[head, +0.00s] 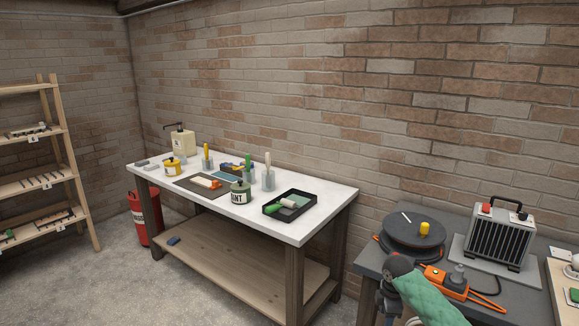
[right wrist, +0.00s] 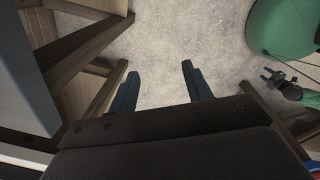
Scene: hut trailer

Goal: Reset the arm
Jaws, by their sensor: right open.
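My right arm (head: 422,297), with a green cover, shows at the bottom right of the head view, in front of the dark side table. My left gripper cannot be made out in the head view. A small dark jointed part of mine shows at the right of the right wrist view.
The dark side table (head: 368,265) bears a round black plate (head: 414,235), a heater (head: 497,238) and an orange power strip (head: 445,281). A white-topped workbench (head: 315,208) holds pots, brushes and a black tray (head: 290,203).

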